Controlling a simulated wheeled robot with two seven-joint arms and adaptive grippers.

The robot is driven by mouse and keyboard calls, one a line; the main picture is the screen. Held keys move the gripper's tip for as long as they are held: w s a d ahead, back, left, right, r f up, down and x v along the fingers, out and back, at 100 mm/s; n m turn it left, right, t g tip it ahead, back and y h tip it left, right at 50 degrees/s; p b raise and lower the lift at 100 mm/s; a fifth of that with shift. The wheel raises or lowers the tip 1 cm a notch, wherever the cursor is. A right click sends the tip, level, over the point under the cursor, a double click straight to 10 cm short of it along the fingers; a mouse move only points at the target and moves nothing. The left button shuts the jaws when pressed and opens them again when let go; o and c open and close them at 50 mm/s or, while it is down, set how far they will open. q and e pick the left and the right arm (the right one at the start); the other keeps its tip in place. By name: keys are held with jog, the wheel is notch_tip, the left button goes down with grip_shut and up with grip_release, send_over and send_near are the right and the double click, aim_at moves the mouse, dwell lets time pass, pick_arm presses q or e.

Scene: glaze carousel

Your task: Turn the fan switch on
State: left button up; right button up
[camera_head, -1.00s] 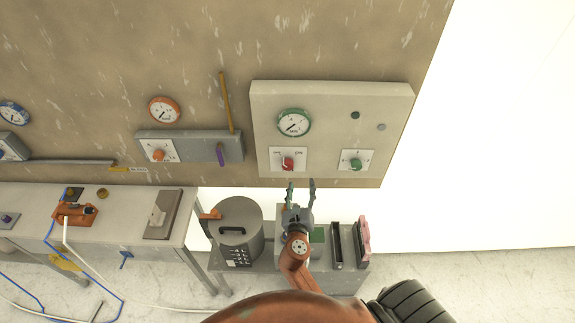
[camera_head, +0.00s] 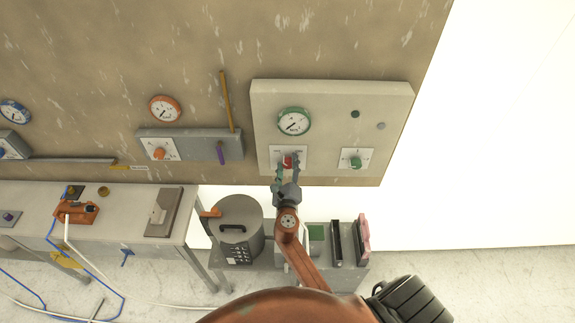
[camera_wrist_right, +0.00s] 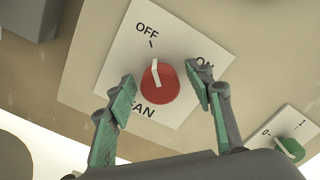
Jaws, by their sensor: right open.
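The fan switch is a red round knob (camera_wrist_right: 160,83) with a white pointer bar, on a white plate marked OFF, ON and FAN. Its pointer points at the OFF side in the right wrist view. In the head view the red knob (camera_head: 287,160) is on the pale panel (camera_head: 330,100), partly covered by my gripper. My right gripper (camera_wrist_right: 160,88) is open, with one green-padded finger on either side of the knob; I cannot tell whether they touch it. It also shows in the head view (camera_head: 287,172). My left gripper is not in view.
A grey lidded pot (camera_head: 238,215) stands below on a low bench. A grey box (camera_head: 190,146) with an orange knob is to the left.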

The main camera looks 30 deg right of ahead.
jog(key=shift+c, duration=0.7)
jog(key=c, duration=1)
